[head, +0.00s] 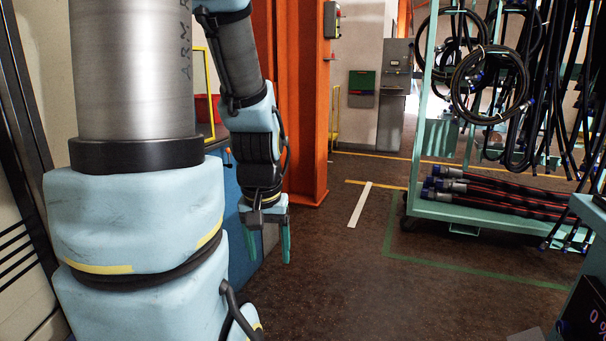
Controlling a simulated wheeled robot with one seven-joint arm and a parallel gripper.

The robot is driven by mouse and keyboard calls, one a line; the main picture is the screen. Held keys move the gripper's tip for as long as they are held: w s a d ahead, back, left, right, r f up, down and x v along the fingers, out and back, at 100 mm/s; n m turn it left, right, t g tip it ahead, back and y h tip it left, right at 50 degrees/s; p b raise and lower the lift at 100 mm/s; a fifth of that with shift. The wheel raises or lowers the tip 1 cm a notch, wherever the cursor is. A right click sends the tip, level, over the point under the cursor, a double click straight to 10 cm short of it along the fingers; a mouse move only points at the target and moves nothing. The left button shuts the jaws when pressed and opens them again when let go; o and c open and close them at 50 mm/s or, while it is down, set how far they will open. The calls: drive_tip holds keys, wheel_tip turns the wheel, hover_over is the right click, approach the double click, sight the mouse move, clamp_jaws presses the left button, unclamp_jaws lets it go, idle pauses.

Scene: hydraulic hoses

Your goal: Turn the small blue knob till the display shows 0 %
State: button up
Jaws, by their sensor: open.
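A dark display (593,318) shows in the bottom right corner of the head view. Its lit pinkish characters look like "0 %", but the picture's edge cuts the display off, so I cannot tell whether the reading is complete.
A teal hose rack (500,208) stands at the right, with black hoses hanging and red-striped hoses on its lower shelf. An orange column (302,110) and a blue cabinet (238,225) stand behind my arm. The brown floor (400,295) in the middle is clear.

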wheel_tip(320, 180, up, 9)
drive_tip(key=p, duration=0.6)
drive_tip(key=shift+f, duration=0.15)
